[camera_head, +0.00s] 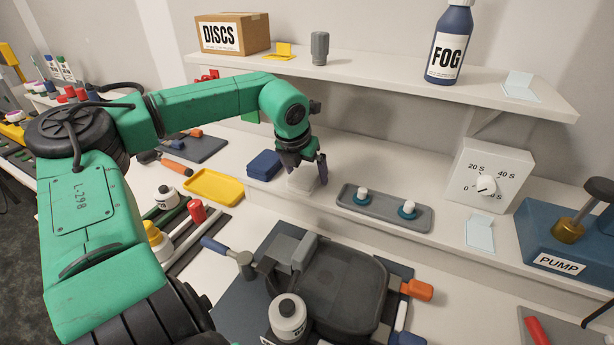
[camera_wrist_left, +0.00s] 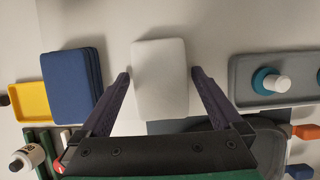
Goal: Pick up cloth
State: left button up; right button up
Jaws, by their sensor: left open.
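A white folded cloth (camera_head: 302,180) lies on the low white ledge at the back of the bench. In the left wrist view the white cloth (camera_wrist_left: 161,78) sits between the two fingers. My left gripper (camera_head: 307,172) is open and points down over the cloth, with one finger on each side of it. In the left wrist view my left gripper (camera_wrist_left: 160,84) shows a small gap between the fingers and the cloth's sides. A blue folded cloth stack (camera_head: 264,165) lies just left of it, also in the left wrist view (camera_wrist_left: 74,86). My right gripper is not in view.
A grey tray (camera_head: 343,191) with two teal-and-white pieces stands right of the white cloth. A yellow tray (camera_head: 214,186) is to the left. The upper shelf (camera_head: 380,79) overhangs behind my gripper. A dark machine (camera_head: 335,290) stands in front.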

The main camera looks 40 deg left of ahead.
aim_at(306, 172)
pick_arm(q)
jog(key=shift+f, duration=0.2)
jog(key=c, duration=1.2)
jog(key=shift+r, duration=0.1)
jog(key=shift+r, duration=0.4)
notch_tip(306, 172, up, 18)
jog(key=shift+f+b, duration=0.2)
jog(key=shift+b, duration=0.1)
